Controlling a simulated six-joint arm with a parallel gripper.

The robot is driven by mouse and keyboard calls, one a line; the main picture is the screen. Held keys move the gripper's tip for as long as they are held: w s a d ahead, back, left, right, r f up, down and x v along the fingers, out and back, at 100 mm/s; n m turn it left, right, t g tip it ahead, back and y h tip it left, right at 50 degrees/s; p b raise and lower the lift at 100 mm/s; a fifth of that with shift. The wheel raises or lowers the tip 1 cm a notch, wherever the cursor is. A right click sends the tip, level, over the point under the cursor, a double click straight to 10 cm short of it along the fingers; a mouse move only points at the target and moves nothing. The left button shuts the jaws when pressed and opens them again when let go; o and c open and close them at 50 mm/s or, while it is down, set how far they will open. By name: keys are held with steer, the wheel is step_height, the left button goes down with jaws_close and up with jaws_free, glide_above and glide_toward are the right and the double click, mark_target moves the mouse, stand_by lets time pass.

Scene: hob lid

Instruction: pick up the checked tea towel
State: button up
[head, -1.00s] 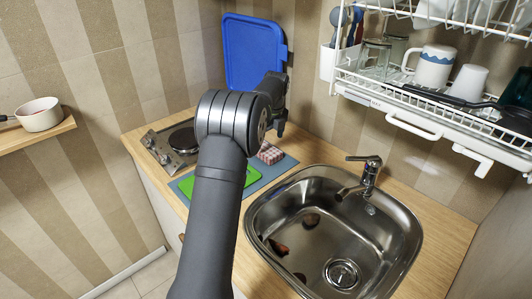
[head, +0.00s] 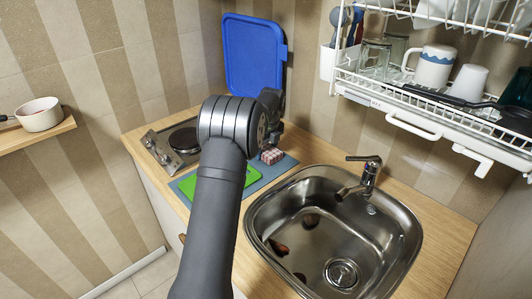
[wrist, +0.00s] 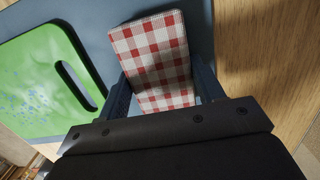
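The checked tea towel (head: 271,155), a folded red-and-white block, lies on a blue-grey mat (head: 287,163) on the counter beside the sink. In the wrist view the towel (wrist: 152,48) fills the space between the two fingers of my gripper (wrist: 161,75). The gripper is open, with one finger at each long side of the towel. I cannot tell whether either finger touches it. The towel's near end is hidden by the gripper body. In the head view my arm hides most of the gripper.
A green cutting board (wrist: 45,85) lies on the mat to the left of the towel. A steel sink (head: 335,230) is to the right, with a tap (head: 370,175). A small hob (head: 172,145) is to the left. A blue upright lid (head: 254,55) stands behind.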

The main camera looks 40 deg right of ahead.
mark_target(266, 149)
step_height(266, 149, up, 10)
stand_by(0.7)
